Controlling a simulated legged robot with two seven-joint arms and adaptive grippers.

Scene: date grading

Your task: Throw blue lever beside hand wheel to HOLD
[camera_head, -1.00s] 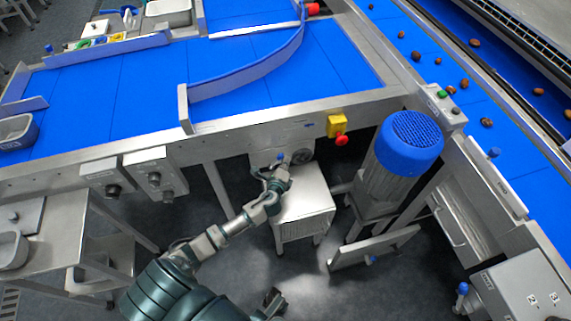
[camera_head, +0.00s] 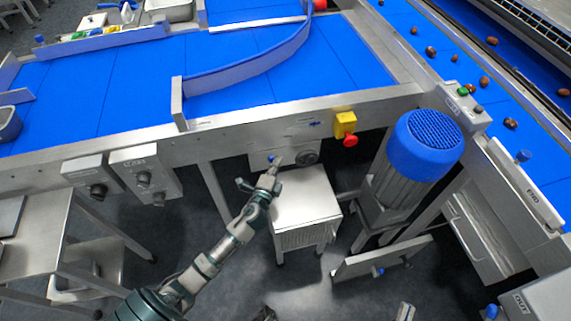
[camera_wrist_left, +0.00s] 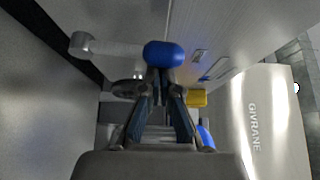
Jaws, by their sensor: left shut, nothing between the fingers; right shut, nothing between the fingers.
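The blue lever (camera_head: 271,159) is on a grey panel below the conveyor's edge, left of the dark round hand wheel (camera_head: 307,157). In the left wrist view, its rounded blue knob (camera_wrist_left: 164,54) is at the end of a pale metal arm running left to a pivot. My left gripper (camera_head: 275,168) is shut and empty, close to the lever. In the left wrist view, its fingertips (camera_wrist_left: 162,73) are together at the knob's near edge; I cannot tell whether they touch it. The HOLD marking is not legible.
A grey metal cabinet (camera_head: 304,199) stands just below the lever. A yellow box with a red button (camera_head: 345,126) is to the right, then a large blue-capped motor (camera_head: 426,143). Switch boxes (camera_head: 143,173) hang at the left under the conveyor (camera_head: 130,75).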

